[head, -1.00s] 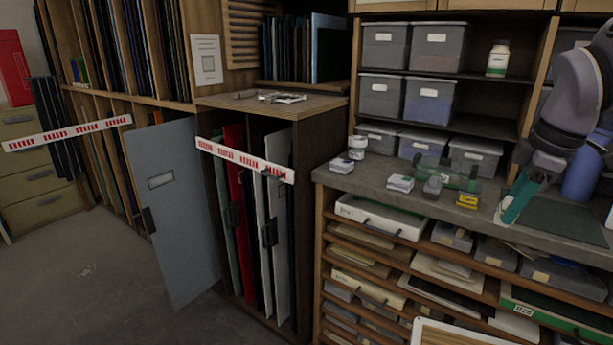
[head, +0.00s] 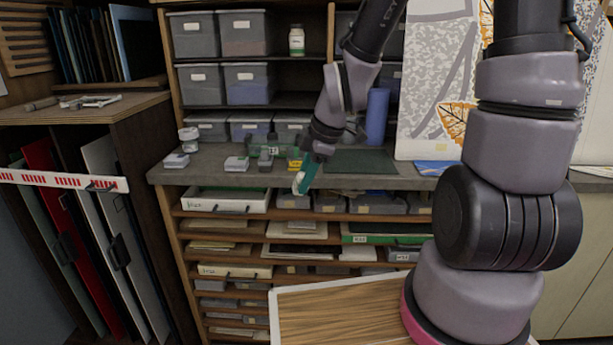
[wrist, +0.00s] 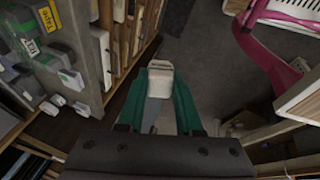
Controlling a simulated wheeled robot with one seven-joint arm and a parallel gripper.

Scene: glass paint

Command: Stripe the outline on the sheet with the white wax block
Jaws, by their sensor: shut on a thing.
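My gripper (head: 306,180), with green fingers, hangs just in front of the grey counter edge, pointing down. It is shut on a white wax block (head: 298,184), which sticks out past the fingertips. In the wrist view the block (wrist: 160,68) shows pale and rounded between the green fingers, with floor below it. A large white sheet (head: 425,70) with grey bands and orange leaf shapes stands upright at the back right, apart from my gripper. My arm covers part of it. I cannot tell which outline on it is meant.
The counter (head: 215,172) holds small boxes, a dark green mat (head: 362,162) and a blue cylinder (head: 377,117). Shelves with grey bins (head: 245,85) stand behind. Drawers and trays (head: 225,200) fill the front below. A rack of panels (head: 85,200) stands at left.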

